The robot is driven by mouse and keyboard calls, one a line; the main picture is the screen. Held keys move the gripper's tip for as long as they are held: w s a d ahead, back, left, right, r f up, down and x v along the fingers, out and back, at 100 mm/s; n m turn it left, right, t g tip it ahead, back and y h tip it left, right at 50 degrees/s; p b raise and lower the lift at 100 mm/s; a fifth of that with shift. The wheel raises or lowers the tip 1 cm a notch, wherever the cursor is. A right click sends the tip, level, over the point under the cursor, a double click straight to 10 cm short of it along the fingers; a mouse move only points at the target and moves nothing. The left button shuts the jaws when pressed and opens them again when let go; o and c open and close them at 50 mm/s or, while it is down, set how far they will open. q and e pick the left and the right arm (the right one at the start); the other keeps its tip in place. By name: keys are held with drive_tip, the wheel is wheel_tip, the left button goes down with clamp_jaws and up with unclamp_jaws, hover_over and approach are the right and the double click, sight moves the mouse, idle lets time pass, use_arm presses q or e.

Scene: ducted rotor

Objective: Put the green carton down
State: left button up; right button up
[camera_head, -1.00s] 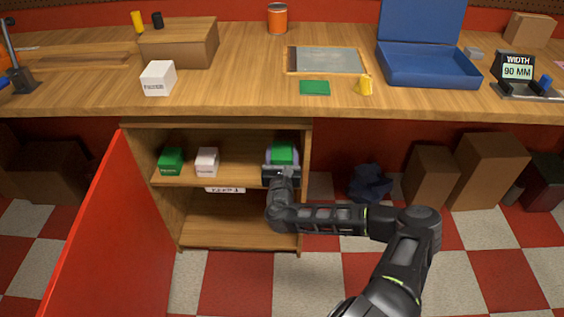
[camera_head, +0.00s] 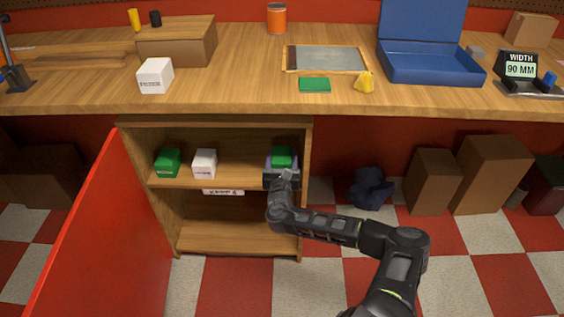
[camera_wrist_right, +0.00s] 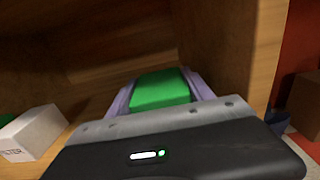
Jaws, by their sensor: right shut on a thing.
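A green carton (camera_head: 282,157) is in my right gripper (camera_head: 281,165), at the right end of the cabinet's upper shelf. In the right wrist view the carton (camera_wrist_right: 161,89) sits between the two pale purple fingers (camera_wrist_right: 199,86), close to the cabinet's right side wall. The gripper is shut on it. I cannot tell whether the carton's underside touches the shelf, since the gripper hides it. Another green carton (camera_head: 168,162) stands at the left of the same shelf (camera_head: 236,178). My left gripper is not in view.
A white carton (camera_head: 204,163) stands on the upper shelf left of my gripper; it also shows in the right wrist view (camera_wrist_right: 35,131). The red door (camera_head: 105,230) hangs open at left. The lower shelf (camera_head: 240,237) looks clear. A workbench top (camera_head: 230,95) lies above.

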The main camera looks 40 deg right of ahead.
drive_tip(key=shift+w+d+f+b, duration=0.15)
drive_tip(key=shift+f+b, duration=0.25)
drive_tip(key=shift+f, duration=0.45)
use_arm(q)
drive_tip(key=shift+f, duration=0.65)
use_arm(e)
drive_tip(key=shift+r, duration=0.15)
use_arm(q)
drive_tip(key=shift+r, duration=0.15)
use_arm(e)
drive_tip(key=o, duration=1.6)
